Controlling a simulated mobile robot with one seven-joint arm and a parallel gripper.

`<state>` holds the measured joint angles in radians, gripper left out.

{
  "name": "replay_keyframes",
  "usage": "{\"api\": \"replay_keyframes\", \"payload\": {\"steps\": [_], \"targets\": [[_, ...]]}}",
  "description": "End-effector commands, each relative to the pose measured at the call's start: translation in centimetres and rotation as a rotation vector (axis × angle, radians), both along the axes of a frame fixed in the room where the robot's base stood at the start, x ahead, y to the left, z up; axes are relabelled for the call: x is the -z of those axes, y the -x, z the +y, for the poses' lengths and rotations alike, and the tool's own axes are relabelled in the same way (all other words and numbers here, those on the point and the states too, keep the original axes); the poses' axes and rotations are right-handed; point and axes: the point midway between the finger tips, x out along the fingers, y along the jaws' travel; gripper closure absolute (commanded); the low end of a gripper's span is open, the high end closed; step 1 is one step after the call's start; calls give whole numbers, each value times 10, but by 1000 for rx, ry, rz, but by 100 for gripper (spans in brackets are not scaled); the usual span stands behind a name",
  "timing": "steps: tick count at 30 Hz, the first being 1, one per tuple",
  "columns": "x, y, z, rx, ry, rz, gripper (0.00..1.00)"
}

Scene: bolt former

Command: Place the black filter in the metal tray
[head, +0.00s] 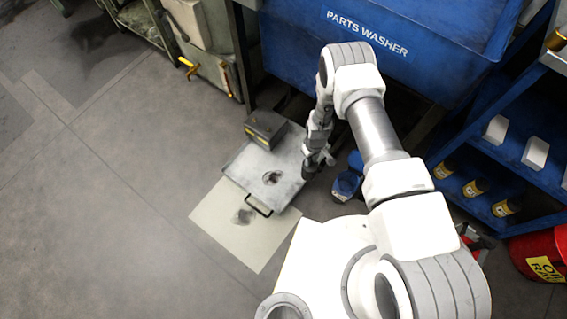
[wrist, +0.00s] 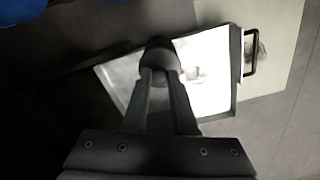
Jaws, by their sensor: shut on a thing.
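The metal tray (head: 238,168) lies on the floor on a pale sheet, left of my gripper in the head view. It is shallow, with a dark wire handle on its near edge and a dark stain inside. It also shows bright in the wrist view (wrist: 212,98). My gripper (head: 318,163) is shut on the black filter (wrist: 160,50), a dark rounded piece at its fingertips. In the head view the filter (head: 308,171) is small and dark beside the tray's right edge. In the wrist view it overlaps the tray's image; its height above the tray is unclear.
A dark box with a yellow label (head: 265,128) stands at the tray's back. A blue object (head: 347,184) is on the floor right of my gripper. The blue parts washer (head: 430,40) is behind, blue shelving (head: 535,150) at the right. Floor to the left is clear.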

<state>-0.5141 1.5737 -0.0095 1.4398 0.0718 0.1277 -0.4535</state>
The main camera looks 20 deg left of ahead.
Motion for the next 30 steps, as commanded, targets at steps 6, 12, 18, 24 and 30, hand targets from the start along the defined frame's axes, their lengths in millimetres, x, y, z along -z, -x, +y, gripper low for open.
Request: {"api": "replay_keyframes", "payload": {"steps": [6, 12, 18, 24, 30], "targets": [[37, 12, 51, -5, 0, -1, 100], [53, 19, 82, -2, 1, -1, 100], [62, 21, 88, 1, 1, 1, 100], [92, 21, 88, 0, 1, 1, 100], [94, 21, 88, 1, 0, 0, 100]]}}
